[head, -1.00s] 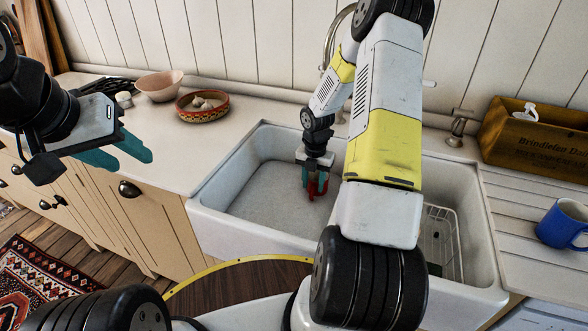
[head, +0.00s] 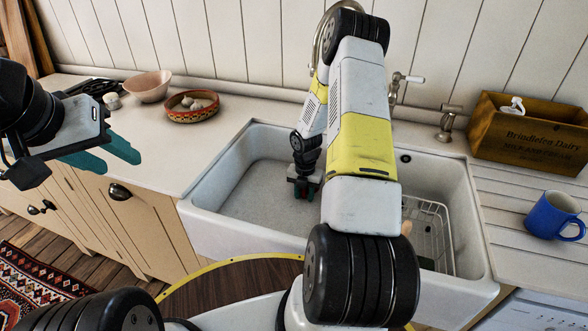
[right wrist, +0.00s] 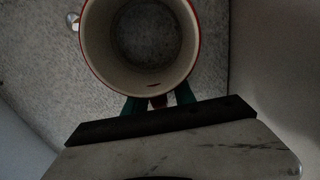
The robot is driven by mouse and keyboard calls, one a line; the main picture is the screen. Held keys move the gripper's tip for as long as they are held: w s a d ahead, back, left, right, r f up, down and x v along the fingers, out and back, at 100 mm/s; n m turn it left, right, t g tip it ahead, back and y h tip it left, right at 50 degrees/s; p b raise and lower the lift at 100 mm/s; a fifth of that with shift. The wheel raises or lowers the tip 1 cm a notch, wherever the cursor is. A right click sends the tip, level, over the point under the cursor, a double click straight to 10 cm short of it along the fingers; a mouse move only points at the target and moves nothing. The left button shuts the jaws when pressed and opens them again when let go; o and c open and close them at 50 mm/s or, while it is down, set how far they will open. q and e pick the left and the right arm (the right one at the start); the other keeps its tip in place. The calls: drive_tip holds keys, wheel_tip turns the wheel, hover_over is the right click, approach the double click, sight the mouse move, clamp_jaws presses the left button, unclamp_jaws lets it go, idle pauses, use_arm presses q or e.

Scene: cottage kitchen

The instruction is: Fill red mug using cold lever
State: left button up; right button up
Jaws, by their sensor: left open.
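My right gripper (head: 303,188) is low inside the white sink (head: 262,226), mostly behind my right arm. In the right wrist view, its teal fingers (right wrist: 159,101) are closed around a small red part at the red mug's near side, seemingly the handle. The red mug (right wrist: 91,58) shows its red rim and cream inside from above; I cannot tell whether it holds water. A tap lever with a pale handle (head: 405,78) stands behind the sink; which lever is cold I cannot tell. The arched spout (head: 319,38) is partly hidden by my arm. My left gripper (head: 112,156) is open and empty near the counter's left front.
A wire rack (head: 432,236) fills the sink's right side. A blue mug (head: 553,215) and a wooden crate (head: 527,138) stand on the right drainboard. A pink bowl (head: 148,86) and a patterned bowl (head: 192,113) sit on the left counter. A metal fitting (head: 447,122) stands behind the sink.

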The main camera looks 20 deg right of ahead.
clamp_jaws()
idle(1.2)
